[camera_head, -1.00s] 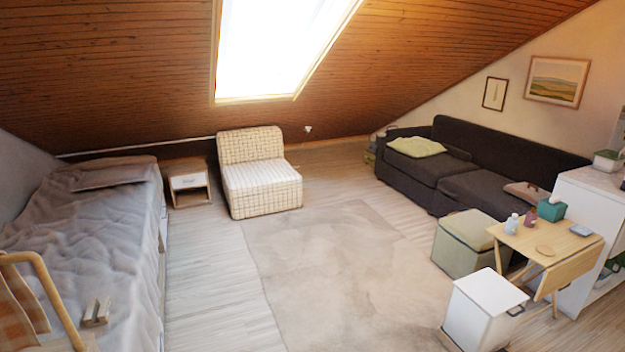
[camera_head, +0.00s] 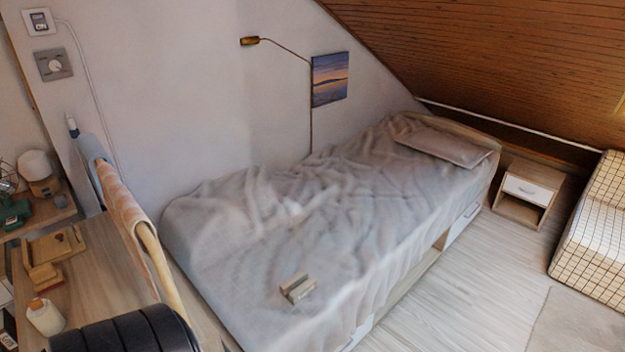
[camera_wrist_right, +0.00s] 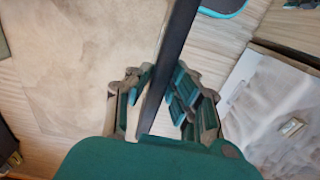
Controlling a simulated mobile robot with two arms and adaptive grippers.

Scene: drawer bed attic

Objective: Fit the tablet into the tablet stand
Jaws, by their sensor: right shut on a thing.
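The tablet stand (camera_head: 297,289) looks like a small light wooden block with a slot. It lies on the grey bed cover, near the front edge of the bed. It also shows small in the right wrist view (camera_wrist_right: 291,128), at the right. My right gripper (camera_wrist_right: 160,95) is shut on a flat dark slab, the tablet (camera_wrist_right: 174,55), seen edge-on between the fingers. The tablet's face is hidden from this angle. The gripper is over the floor, apart from the stand. My left gripper is in neither view.
The bed (camera_head: 235,225) stands along the wall, with a pillow (camera_head: 440,145) at its far end. Wooden floor (camera_head: 470,270) is free right of the bed.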

